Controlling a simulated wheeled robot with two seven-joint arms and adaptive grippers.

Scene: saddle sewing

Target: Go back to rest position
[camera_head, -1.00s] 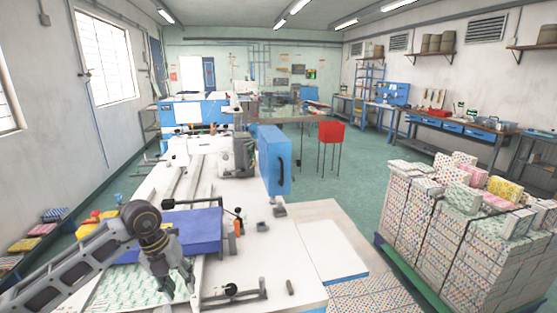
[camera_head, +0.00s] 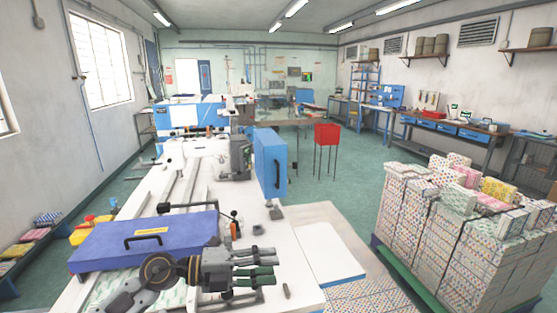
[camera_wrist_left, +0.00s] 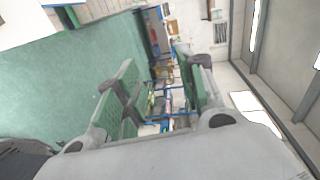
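My left gripper (camera_head: 272,264) is at the front of the white sewing machine bed (camera_head: 190,180), its fingers pointing right. It is open and empty, apart from the blue cover. In the left wrist view its two green-padded fingers (camera_wrist_left: 158,72) stand apart with nothing between them. The blue cover (camera_head: 185,228), with a dark handle and a yellow label, lies across the machine at the left, behind my left forearm. My right gripper is not in any view.
A blue box with a handle (camera_head: 271,160) stands on the machine. A white panel (camera_head: 328,252) is to the right of my gripper. A tall pallet of patterned packages (camera_head: 440,235) stands at the right. A red box on legs (camera_head: 327,134) is farther back. Green floor lies between.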

